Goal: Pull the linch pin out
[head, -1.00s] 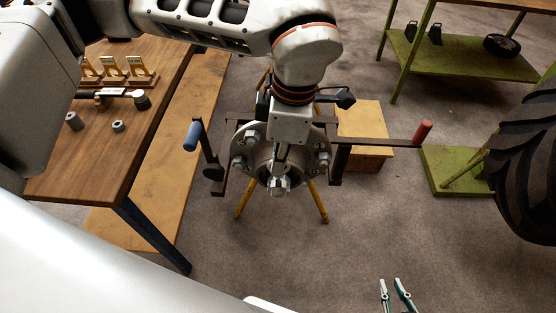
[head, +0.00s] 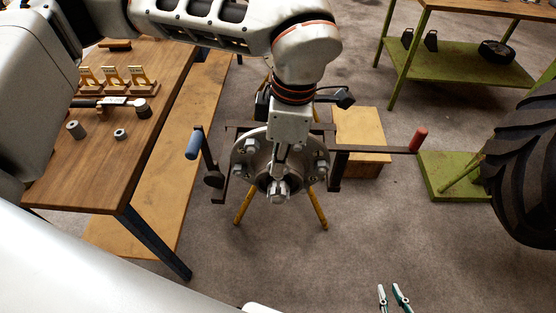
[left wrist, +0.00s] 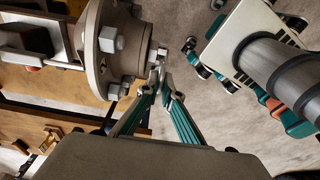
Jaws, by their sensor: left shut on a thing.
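The wheel hub (head: 247,152) is a grey flange with several bolts, mounted on a stand in the middle of the head view. It also shows at the upper left of the left wrist view (left wrist: 97,45). My left gripper (left wrist: 159,82) has its teal fingers closed together at the end of the hub's spindle (left wrist: 157,54). It is shut on a small metal piece there, apparently the linch pin (left wrist: 161,70), mostly hidden between the fingertips. In the head view the wrist covers this grip. My right gripper (head: 391,290) is open and empty at the bottom of the head view.
A wooden table (head: 75,180) with sockets and a hammer-like tool stands at the left. A blue-handled crank (head: 194,142) and a red-handled bar (head: 418,139) flank the hub. A large tyre (head: 525,165) stands at the right. The floor in front is clear.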

